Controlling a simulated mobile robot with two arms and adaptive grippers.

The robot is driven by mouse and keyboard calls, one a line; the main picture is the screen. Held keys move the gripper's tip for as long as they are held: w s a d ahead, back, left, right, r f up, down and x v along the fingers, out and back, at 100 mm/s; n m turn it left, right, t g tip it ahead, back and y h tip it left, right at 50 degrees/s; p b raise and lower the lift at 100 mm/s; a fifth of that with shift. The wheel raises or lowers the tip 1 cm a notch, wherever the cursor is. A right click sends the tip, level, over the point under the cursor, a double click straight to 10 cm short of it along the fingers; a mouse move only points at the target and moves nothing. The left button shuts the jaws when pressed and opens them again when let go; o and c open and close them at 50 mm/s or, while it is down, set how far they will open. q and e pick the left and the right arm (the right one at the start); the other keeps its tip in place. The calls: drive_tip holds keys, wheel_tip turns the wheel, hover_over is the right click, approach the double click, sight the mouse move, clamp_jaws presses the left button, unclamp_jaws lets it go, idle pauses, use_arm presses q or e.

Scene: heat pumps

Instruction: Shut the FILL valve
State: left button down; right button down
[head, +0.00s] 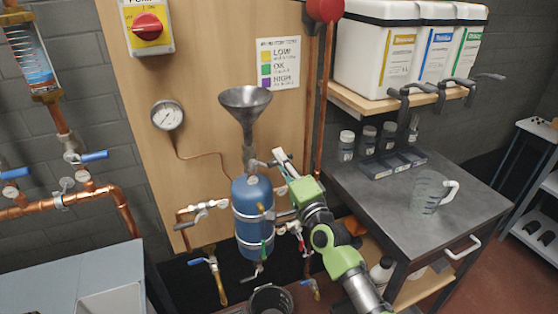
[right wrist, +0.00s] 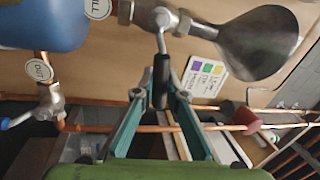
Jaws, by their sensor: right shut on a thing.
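The FILL valve (right wrist: 162,20) sits between the metal funnel (head: 245,105) and the blue tank (head: 253,212), next to a round FILL tag (right wrist: 97,8). Its lever has a black grip (right wrist: 161,78) and looks to stick out across the line of the pipe. My right gripper (right wrist: 160,96) is shut on that grip, with a teal finger on each side. In the head view, the right gripper (head: 281,170) is just right of the funnel's neck and partly hides the lever. My left gripper is not in view.
A pressure gauge (head: 167,115) and a colour chart (head: 278,63) are on the wooden board. Another tagged valve (right wrist: 50,104) and a copper pipe (right wrist: 90,127) run close by the gripper. A grey side table (head: 380,195) with a clear jug (head: 428,192) stands at right.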

drive_tip(key=shift+f+m+h+b, duration=0.35)
drive_tip(key=shift+f+m, duration=0.4)
drive_tip(key=shift+m, duration=0.45)
drive_tip(key=shift+f, duration=0.1)
drive_tip(key=c, duration=2)
unclamp_jaws()
drive_tip(key=shift+c, duration=0.2)
drive_tip(key=shift+d, duration=0.1)
drive_tip(key=v, duration=1.2)
